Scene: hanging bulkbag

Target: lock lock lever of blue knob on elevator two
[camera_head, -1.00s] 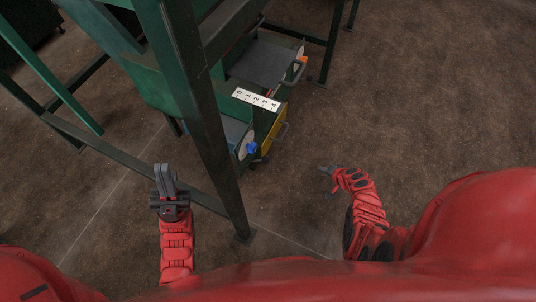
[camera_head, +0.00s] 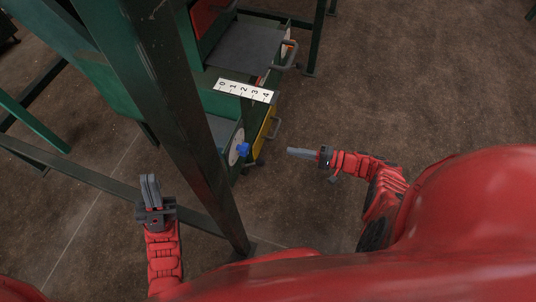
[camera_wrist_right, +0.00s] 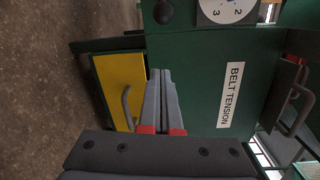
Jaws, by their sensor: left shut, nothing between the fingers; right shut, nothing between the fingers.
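The blue knob (camera_head: 243,149) sits on a white dial plate on the side of the green machine. In the right wrist view the dial (camera_wrist_right: 226,10), with figures 2 and 3, is cut off by the top edge. A dark round part (camera_wrist_right: 163,12) is left of it; I cannot tell whether it is the lock lever. My right gripper (camera_head: 290,151) is shut and empty, right of the knob and apart from it. Its fingers (camera_wrist_right: 161,72) point at the green panel. My left gripper (camera_head: 150,176) is shut and empty, left of the dark green post.
The dark green post (camera_head: 182,125) stands between my left gripper and the knob. A yellow panel (camera_wrist_right: 118,75) with a handle (camera_wrist_right: 127,108) is beside the green panel. A "BELT TENSION" label (camera_wrist_right: 231,95) and a number strip (camera_head: 245,91) show. The brown floor at right is clear.

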